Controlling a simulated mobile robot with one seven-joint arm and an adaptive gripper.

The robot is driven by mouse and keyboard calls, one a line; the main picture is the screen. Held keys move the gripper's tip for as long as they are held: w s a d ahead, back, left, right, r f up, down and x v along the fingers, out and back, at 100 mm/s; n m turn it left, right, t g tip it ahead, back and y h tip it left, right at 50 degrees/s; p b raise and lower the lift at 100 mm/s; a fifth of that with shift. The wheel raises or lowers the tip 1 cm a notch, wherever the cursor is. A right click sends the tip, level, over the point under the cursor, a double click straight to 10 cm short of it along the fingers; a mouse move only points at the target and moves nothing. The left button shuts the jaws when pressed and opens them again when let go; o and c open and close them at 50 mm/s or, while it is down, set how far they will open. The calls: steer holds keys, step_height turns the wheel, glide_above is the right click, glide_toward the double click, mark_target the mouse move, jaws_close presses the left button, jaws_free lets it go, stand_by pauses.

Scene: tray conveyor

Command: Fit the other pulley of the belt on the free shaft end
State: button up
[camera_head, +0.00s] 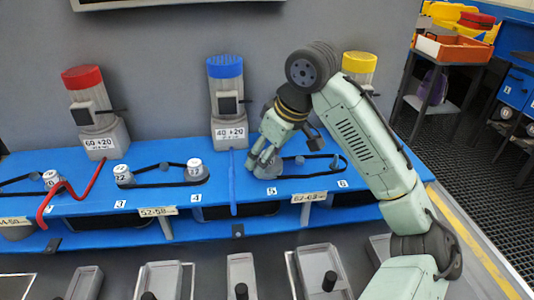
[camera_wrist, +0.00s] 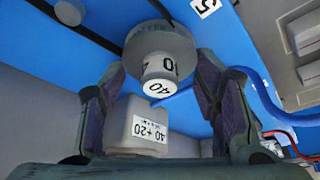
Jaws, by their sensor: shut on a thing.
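My gripper (camera_head: 258,166) is shut on a grey pulley (camera_wrist: 165,42) with a white hub marked 40. The wrist view shows one finger on each side of the hub. In the head view this pulley (camera_head: 268,172) is low over the blue bench by label 5, partly covered by my fingers. A black belt (camera_head: 310,181) runs from it to the right, towards label 6. It also shows in the wrist view (camera_wrist: 72,28). The shaft under the pulley is hidden, so I cannot tell whether the pulley is seated.
A blue-capped motor unit (camera_head: 226,100) marked 40+20 stands behind my gripper, with its label block (camera_wrist: 138,128) near it in the wrist view. A yellow-capped unit (camera_head: 359,65) is behind my arm. Other belted pulleys (camera_head: 195,170) lie to the left. Grey trays (camera_head: 320,272) are in front.

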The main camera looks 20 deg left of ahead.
steer(key=shift+s+f, duration=0.1)
steer(key=shift+f, duration=0.5)
steer(key=shift+r+p, duration=0.35)
steer(key=shift+p, duration=0.05)
steer(key=shift+c, duration=0.8)
steer(key=shift+w+r+p, duration=0.25)
steer(key=shift+r+p, duration=0.8)
steer(key=shift+p, duration=0.05)
steer(key=shift+d, duration=0.1)
steer(key=shift+r+p, duration=0.1)
steer(key=shift+p, duration=0.7)
steer(key=shift+f+b, duration=0.3)
steer(key=shift+f, duration=0.2)
